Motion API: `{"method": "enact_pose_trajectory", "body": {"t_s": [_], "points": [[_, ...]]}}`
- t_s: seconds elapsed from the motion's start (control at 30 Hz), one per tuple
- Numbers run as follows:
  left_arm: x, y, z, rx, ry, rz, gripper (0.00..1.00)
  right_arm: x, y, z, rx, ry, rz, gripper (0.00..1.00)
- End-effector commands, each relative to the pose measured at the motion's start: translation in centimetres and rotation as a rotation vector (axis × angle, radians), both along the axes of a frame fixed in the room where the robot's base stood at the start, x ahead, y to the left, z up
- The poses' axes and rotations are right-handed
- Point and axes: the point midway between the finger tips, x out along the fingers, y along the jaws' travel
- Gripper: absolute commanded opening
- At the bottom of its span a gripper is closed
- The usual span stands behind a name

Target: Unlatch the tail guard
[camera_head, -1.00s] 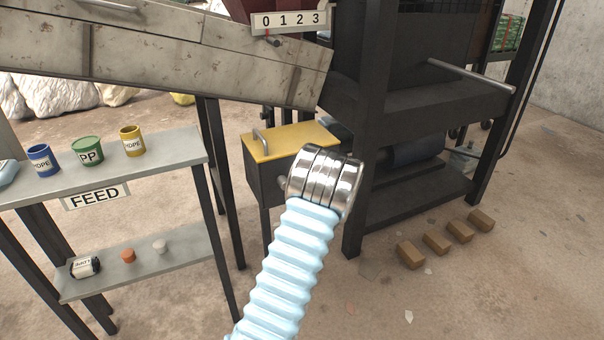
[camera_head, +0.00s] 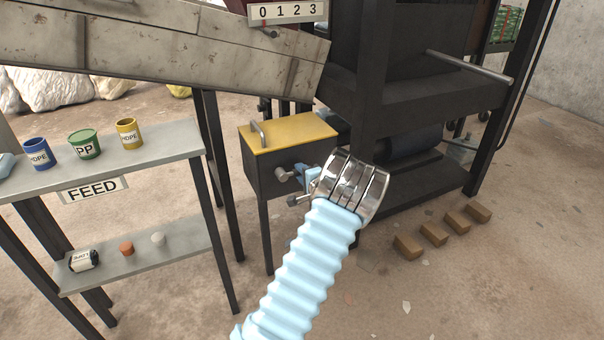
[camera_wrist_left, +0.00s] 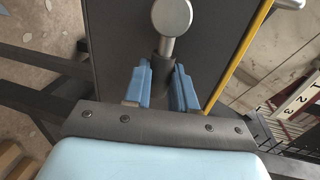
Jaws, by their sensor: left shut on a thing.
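A dark grey box with a yellow lid (camera_head: 290,133) stands on legs left of the big dark frame; the lid carries a grey bar handle (camera_head: 258,133). I take this lidded box for the tail guard. On its front is a latch with a round silver-grey knob (camera_head: 282,174), also in the left wrist view (camera_wrist_left: 172,17). My left gripper (camera_head: 303,183) is at this front. In the left wrist view its blue fingers (camera_wrist_left: 161,88) are shut on the latch's dark stem, below the knob. The stem's lower end is hidden. My right gripper is not in view.
A grey shelf (camera_head: 110,166) marked FEED, with several labelled cups, stands to the left. A sloped grey chute (camera_head: 160,45) hangs above. The dark frame (camera_head: 368,110) is close on the right. Several brown blocks (camera_head: 433,234) lie on the floor.

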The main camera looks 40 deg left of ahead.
Motion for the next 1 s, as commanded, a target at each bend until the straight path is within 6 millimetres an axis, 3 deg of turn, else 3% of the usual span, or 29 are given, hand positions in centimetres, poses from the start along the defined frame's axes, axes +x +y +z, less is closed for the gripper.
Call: {"method": "enact_pose_trajectory", "body": {"t_s": [0.13, 0.17, 0.33, 0.67, 0.77, 1.0], "points": [[0.0, -0.1, -0.2, 0.0, 0.008, -0.004, 0.0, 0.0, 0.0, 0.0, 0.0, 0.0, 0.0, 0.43], [0.0, -0.1, -0.2, -0.001, 0.009, -0.005, 0.27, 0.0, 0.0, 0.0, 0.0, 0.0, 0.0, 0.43], [0.0, -0.1, -0.2, -0.001, 0.006, -0.003, 0.51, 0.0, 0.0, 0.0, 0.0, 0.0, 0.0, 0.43], [-0.1, -0.4, 0.0, -0.001, 0.003, -0.003, 0.51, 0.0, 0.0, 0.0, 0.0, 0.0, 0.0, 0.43], [-0.5, -1.6, 0.3, 0.0, 0.003, -0.004, 0.51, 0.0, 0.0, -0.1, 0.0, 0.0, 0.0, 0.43], [-2.7, -6.8, 1.3, -0.002, 0.004, -0.006, 0.51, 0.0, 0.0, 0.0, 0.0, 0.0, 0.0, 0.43]]}}
